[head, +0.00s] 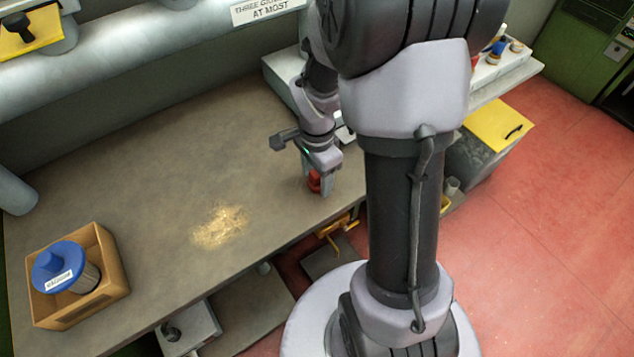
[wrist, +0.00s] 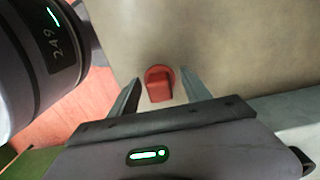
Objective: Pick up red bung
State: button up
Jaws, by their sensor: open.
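The red bung (head: 314,182) stands on the grey-brown bench near its front edge, partly hidden by my gripper in the head view. In the wrist view the red bung (wrist: 159,84) shows a round base and a raised block-like top. My gripper (head: 323,188) points down at it. In the wrist view my gripper (wrist: 160,92) is open, with one finger on each side of the bung. A gap shows between the bung and each finger, so the bung is not gripped.
A cardboard box (head: 118,277) holding a blue-lidded jar (head: 62,268) stands at the bench's left end. A pile of pale shavings (head: 220,228) lies mid-bench. The bench (head: 150,185) is otherwise mostly clear. A yellow-lidded bin (head: 498,124) and a white shelf with small items are at right.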

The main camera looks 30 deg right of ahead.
jog(key=shift+r, duration=0.1)
jog(key=c, duration=1.2)
jog(key=shift+r, duration=0.1)
